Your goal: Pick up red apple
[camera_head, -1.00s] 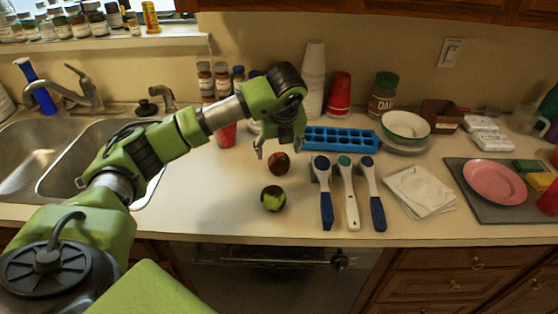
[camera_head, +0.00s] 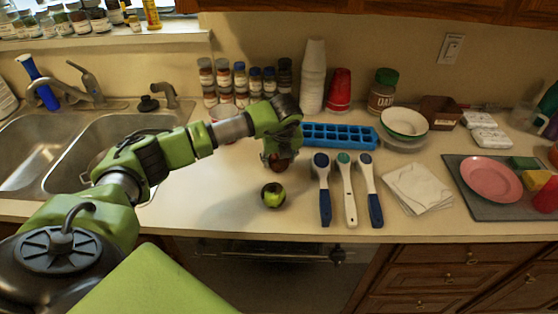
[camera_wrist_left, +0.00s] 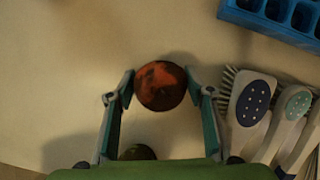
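The red apple (camera_wrist_left: 160,86) is on the counter, between the fingertips of my left gripper (camera_wrist_left: 161,88) in the left wrist view. One finger is on each side of it, spread wide; the gaps are very small and I cannot tell if they touch. In the head view my left gripper (camera_head: 279,161) reaches down over the apple and hides most of it. A green apple-like fruit (camera_head: 273,195) lies just in front; its top also shows at the bottom of the left wrist view (camera_wrist_left: 138,153). My right gripper is not in view.
Several brushes with handles (camera_head: 347,190) lie close to the right of the apple. A blue ice tray (camera_head: 340,135) is behind it. Spice jars (camera_head: 240,85) stand at the back, and the sink (camera_head: 95,150) is at left. The counter left of the apple is clear.

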